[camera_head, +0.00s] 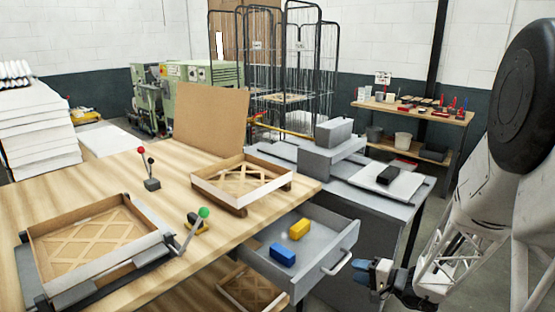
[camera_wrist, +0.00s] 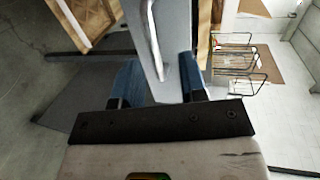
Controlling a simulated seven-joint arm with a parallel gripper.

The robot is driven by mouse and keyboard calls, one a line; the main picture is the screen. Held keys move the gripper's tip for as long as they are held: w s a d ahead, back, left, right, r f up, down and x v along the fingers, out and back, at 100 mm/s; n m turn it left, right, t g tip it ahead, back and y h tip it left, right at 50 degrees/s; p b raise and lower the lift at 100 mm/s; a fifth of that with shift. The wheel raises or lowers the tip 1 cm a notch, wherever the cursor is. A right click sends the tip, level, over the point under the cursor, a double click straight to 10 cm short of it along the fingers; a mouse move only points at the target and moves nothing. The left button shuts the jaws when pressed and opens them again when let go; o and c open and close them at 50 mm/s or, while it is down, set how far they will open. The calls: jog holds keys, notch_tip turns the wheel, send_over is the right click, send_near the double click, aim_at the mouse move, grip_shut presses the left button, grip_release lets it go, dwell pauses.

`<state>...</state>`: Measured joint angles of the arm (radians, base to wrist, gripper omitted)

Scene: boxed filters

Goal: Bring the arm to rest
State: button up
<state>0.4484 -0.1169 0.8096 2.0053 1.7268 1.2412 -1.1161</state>
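My gripper (camera_head: 376,272) is at the lower right in the head view, just right of the open grey drawer (camera_head: 348,242) and its handle (camera_head: 337,263). In the wrist view, the two blue fingers of my gripper (camera_wrist: 160,72) stand apart. The drawer front (camera_wrist: 178,35) and its handle (camera_wrist: 153,35) show beyond and between them. I see nothing held, and the gripper looks clear of the handle. A yellow block (camera_head: 299,229) and a blue block (camera_head: 282,254) lie in the drawer.
A wooden table (camera_head: 110,188) holds two shallow cardboard trays with lattice bottoms, (camera_head: 90,245) marking the nearer, and levers with red and green knobs. A grey bench (camera_head: 385,200) stands behind the drawer. A wire cage (camera_head: 285,70) and shelf (camera_head: 425,112) are farther back.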

jog(key=s+a+r+n+g+h, duration=0.2)
jog(key=s+a+r+n+g, duration=0.4)
jog(key=s+a+r+g, duration=0.5)
jog(key=s+r+n+t+h, duration=0.1)
jog(key=s+r+h, duration=0.3)
jog(key=s, duration=0.5)
jog(key=s+d+r+n+t+h, duration=0.1)
jog(key=s+r+t+h, duration=0.1)
jog(key=s+r+h, duration=0.3)
jog(key=s+r, duration=0.3)
jog(key=s, duration=0.1)
jog(key=shift+s+d+r+h, duration=0.2)
jog(key=shift+r+h, duration=0.05)
jog(key=shift+h, duration=0.05)
